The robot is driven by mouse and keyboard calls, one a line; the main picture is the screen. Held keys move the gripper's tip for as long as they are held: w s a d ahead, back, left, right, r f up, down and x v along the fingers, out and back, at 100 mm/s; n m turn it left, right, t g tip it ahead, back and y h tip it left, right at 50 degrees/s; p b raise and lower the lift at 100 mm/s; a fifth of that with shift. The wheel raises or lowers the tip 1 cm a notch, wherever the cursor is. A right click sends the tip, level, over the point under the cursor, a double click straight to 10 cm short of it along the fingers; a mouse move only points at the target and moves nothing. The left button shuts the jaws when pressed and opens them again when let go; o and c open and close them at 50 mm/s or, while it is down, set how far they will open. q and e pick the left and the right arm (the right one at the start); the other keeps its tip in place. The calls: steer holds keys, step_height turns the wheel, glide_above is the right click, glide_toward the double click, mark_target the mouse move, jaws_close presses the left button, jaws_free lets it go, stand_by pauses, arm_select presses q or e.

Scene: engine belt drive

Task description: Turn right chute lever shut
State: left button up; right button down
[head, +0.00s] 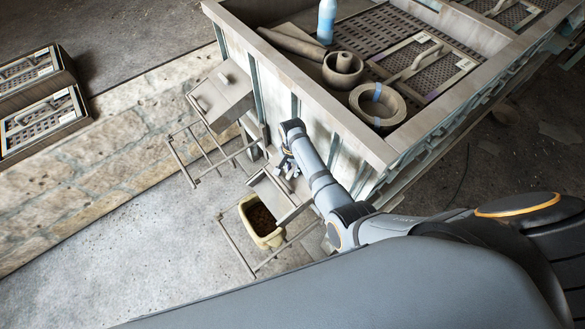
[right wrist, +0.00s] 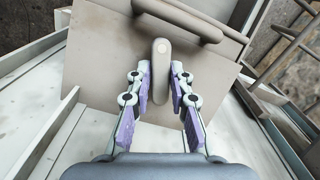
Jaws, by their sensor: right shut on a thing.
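In the right wrist view, the chute lever (right wrist: 161,50) is a short grey-beige bar with a rounded end, in front of a flat beige plate (right wrist: 105,65). My right gripper (right wrist: 160,73) has its purple-padded fingers on both sides of the lever and is shut on it. In the head view, my right gripper (head: 287,167) is at the outer wall of the big grey bin, by the right chute (head: 268,188). The arm and gripper hide the lever there. My left gripper is not in view.
A yellow bucket (head: 259,228) with brown contents stands below the right chute, inside a thin metal frame (head: 238,250). Another chute (head: 222,95) juts from the wall further left. The big bin (head: 325,110) holds a blue bottle (head: 327,22), rings and grates. Paved floor lies open at left.

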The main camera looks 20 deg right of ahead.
steer(key=shift+n, duration=0.6)
steer(key=n+g+p, duration=0.1)
steer(key=n, duration=0.3)
steer(key=shift+w+a+h, duration=0.1)
steer(key=shift+w+h, duration=0.05)
steer(key=shift+h, duration=0.25)
steer(key=n+h, duration=0.1)
steer(key=n, duration=0.3)
steer(key=shift+a+g, duration=0.1)
steer(key=shift+g, duration=0.3)
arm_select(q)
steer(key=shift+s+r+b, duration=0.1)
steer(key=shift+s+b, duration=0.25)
arm_select(e)
steer(key=shift+a+f+n+h, duration=0.1)
steer(key=shift+n+h, duration=0.4)
steer(key=shift+n, duration=1.5)
steer(key=c, duration=1.2)
jaws_free()
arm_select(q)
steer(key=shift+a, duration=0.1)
arm_select(e)
steer(key=shift+w, duration=0.1)
steer(key=v, duration=0.7)
